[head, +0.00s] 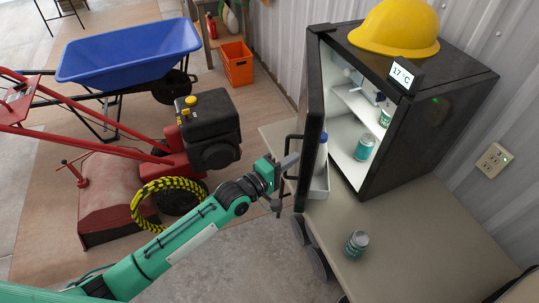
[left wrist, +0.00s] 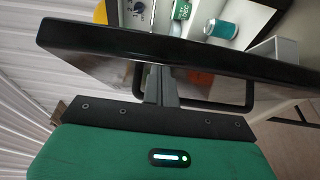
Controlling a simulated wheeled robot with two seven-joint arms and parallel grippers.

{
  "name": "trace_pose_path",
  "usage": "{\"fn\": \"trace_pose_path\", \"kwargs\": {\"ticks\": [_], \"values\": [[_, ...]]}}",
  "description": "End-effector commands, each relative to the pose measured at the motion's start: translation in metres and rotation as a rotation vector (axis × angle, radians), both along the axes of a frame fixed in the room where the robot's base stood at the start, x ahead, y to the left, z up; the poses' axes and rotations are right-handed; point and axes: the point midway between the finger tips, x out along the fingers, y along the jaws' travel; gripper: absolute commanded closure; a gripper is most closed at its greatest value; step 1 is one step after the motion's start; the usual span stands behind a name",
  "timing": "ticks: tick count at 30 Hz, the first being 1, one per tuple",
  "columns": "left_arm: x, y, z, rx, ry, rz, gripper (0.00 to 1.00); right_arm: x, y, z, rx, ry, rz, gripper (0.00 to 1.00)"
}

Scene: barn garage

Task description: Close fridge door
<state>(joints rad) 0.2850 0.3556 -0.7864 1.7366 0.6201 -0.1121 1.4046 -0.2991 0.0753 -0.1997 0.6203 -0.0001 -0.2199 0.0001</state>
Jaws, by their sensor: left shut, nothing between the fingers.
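The small black fridge (head: 425,140) stands on a bench with its door (head: 311,110) wide open, hinged at the left. Its white inside shows a can (head: 365,147) and other items. The door's shelf holds a bottle (head: 322,150). My left gripper (head: 287,163) is shut and empty, at the door's outer side by the black handle (head: 283,185). In the left wrist view its closed fingers (left wrist: 161,88) point at the door (left wrist: 150,48), with the handle (left wrist: 251,92) around or behind them; I cannot tell whether they touch. My right gripper is out of view.
A can (head: 356,244) stands on the bench (head: 425,250) in front of the fridge. A yellow hard hat (head: 395,27) sits on top of the fridge. A red machine (head: 130,190), a blue wheelbarrow (head: 130,52) and an orange crate (head: 236,66) stand at the left.

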Motion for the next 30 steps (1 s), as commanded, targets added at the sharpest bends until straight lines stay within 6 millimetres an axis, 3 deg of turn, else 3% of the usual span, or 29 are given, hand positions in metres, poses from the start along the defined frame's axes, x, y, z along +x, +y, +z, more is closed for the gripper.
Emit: {"fn": "trace_pose_path", "kwargs": {"ticks": [18, 30], "values": [[-0.005, -0.087, 0.001, -0.007, 0.007, 0.019, 1.00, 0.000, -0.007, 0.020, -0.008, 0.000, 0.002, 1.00], [-0.001, -0.126, 0.001, -0.002, 0.004, 0.102, 1.00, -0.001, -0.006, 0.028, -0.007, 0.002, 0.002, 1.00]]}}
